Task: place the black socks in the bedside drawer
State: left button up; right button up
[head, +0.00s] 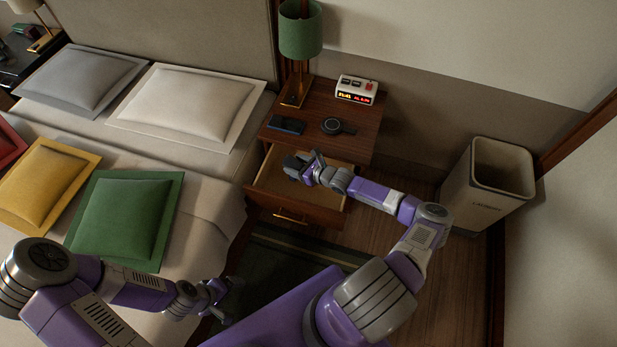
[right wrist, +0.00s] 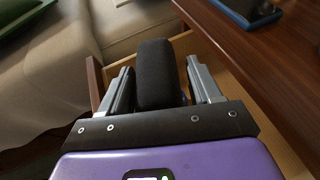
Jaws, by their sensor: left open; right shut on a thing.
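The bedside drawer (head: 325,208) is pulled open beneath the nightstand top, with a gold handle on its front. My right gripper (head: 305,162) is over the open drawer. In the right wrist view it is shut on the black socks (right wrist: 157,75), a dark rounded bundle between its two fingers, with the drawer's wooden wall (right wrist: 205,52) behind and below. In the head view the socks are hard to make out at the gripper. My left gripper (head: 222,293) is open and empty, low beside the bed, away from the drawer.
On the nightstand (head: 362,128) stand a green lamp (head: 300,35), a phone (head: 287,125), a round dark device (head: 333,126) and a clock (head: 357,89). A bin (head: 487,185) stands at the right. The bed with several pillows (head: 125,215) fills the left.

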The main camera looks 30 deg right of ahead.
jog(key=shift+m+h, duration=0.4)
jog(key=d+f+b, duration=0.1)
jog(key=f+b, duration=0.1)
jog(key=f, duration=0.1)
jog(key=d+f+b, duration=0.1)
jog(key=d+f, duration=0.1)
jog(key=f, duration=0.2)
jog(key=d+f+b, duration=0.1)
jog(key=f+b, duration=0.1)
jog(key=f, duration=0.1)
jog(key=shift+w+d+f+b, duration=0.1)
jog(key=shift+d+f+b, duration=0.2)
jog(key=shift+b, duration=0.05)
jog(key=shift+f, duration=0.1)
jog(key=shift+f, duration=0.4)
jog(key=o, duration=1.1)
jog(key=shift+c, duration=0.2)
